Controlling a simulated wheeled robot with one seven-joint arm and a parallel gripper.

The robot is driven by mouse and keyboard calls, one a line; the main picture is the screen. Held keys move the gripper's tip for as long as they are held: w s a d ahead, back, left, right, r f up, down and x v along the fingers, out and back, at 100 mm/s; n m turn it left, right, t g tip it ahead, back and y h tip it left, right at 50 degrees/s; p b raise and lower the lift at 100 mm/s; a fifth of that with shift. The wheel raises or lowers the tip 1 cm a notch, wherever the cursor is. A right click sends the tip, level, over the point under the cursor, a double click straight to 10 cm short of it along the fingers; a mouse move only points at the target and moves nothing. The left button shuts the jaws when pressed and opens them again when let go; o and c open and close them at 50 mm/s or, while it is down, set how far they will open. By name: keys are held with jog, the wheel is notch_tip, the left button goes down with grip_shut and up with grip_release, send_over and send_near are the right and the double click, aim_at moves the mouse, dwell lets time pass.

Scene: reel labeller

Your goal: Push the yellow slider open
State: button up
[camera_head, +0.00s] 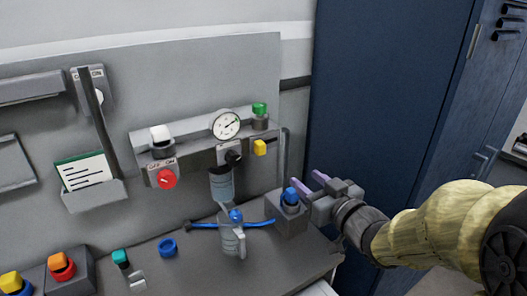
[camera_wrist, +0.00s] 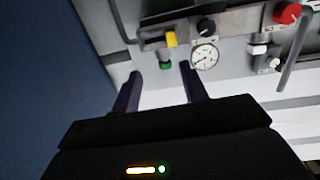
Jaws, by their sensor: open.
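The yellow slider (camera_head: 260,147) is a small yellow block on the grey panel, just right of a black knob and below the gauge. It also shows in the wrist view (camera_wrist: 171,39), at the end of a dark slot or rail. My gripper (camera_head: 302,186) is open and empty, in front of the panel, lower right of the slider. In the wrist view its two fingers (camera_wrist: 161,74) point toward the panel, with the slider beyond the gap between them. I see no contact with the slider.
A grey box with a blue button (camera_head: 291,196) stands close to my gripper. A blue-handled valve (camera_head: 236,216) is left of it. A green button (camera_head: 259,109), gauge (camera_head: 226,124) and red knob (camera_head: 167,178) surround the slider. A vertical bar handle (camera_head: 283,158) is just right. A blue cabinet (camera_head: 380,90) stands right.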

jog(key=shift+s+a+r+n+y, duration=0.4)
jog(key=shift+a+r+y, duration=0.1)
jog(key=shift+r+y, duration=0.15)
jog(key=shift+w, duration=0.1)
jog(key=shift+y, duration=0.25)
jog(key=p+x, duration=0.5)
jog(key=p, duration=0.2)
jog(key=shift+r, duration=0.15)
jog(key=shift+w+a+p, duration=0.1)
jog(key=shift+w+p, duration=0.05)
jog(key=shift+p, duration=0.9)
jog(key=p, duration=0.5)
jog(key=shift+w, duration=0.15)
